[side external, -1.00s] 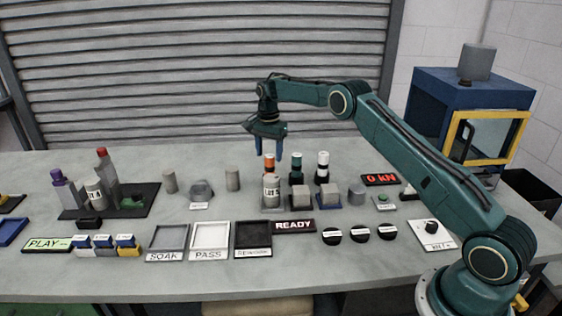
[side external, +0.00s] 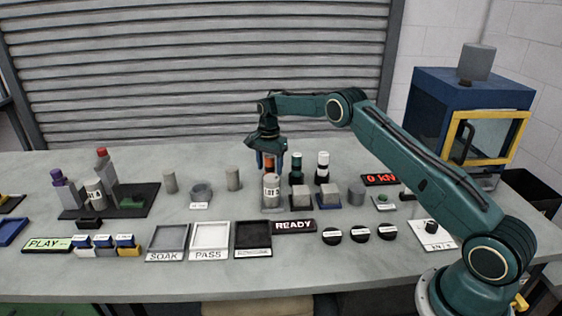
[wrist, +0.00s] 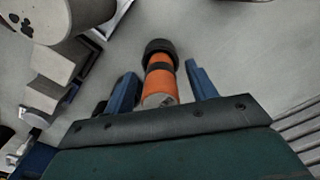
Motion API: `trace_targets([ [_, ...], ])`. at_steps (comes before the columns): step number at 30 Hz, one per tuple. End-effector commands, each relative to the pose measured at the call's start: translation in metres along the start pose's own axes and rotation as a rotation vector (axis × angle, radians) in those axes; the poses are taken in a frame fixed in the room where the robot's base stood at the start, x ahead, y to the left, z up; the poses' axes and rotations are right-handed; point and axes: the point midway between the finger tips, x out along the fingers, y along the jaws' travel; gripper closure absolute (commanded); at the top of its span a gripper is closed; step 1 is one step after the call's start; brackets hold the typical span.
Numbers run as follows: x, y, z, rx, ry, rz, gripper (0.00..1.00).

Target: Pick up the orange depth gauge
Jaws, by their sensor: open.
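The orange depth gauge (wrist: 161,82) stands between the two blue fingers of my gripper (wrist: 160,88) in the wrist view. It has an orange body with black bands and a black end. In the side view its orange upper part (side external: 269,162) shows between the fingers of my gripper (side external: 270,162), behind the grey LOT cylinder. My gripper points down and is open, with a gap visible on each side of the gauge. The lower part of the gauge is hidden in the side view.
A grey speckled cylinder (side external: 271,187) stands close in front of the gauge. A green-and-black gauge (side external: 296,168) and a white-and-black gauge (side external: 322,168) stand just to the right. Grey blocks (side external: 329,194) sit in front of them. The table behind is clear.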

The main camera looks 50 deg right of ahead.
Motion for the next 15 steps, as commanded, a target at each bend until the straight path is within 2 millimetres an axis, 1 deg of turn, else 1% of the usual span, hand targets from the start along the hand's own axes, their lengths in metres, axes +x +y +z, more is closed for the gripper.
trace_targets([
  [6,-0.0003,0.0,0.0,0.0,0.0,0.0,0.43],
  [8,-0.0004,-0.0001,0.0,0.0,0.0,0.0,0.53],
  [9,-0.0004,0.0,0.0,0.0,0.0,0.0,0.61],
  [13,-0.0004,0.0,0.0,0.0,0.0,0.0,0.86],
  [14,-0.0005,-0.0001,0.0,0.0,0.0,0.0,0.91],
  [15,-0.0011,-0.0003,-0.0001,0.0,0.001,-0.001,0.91],
])
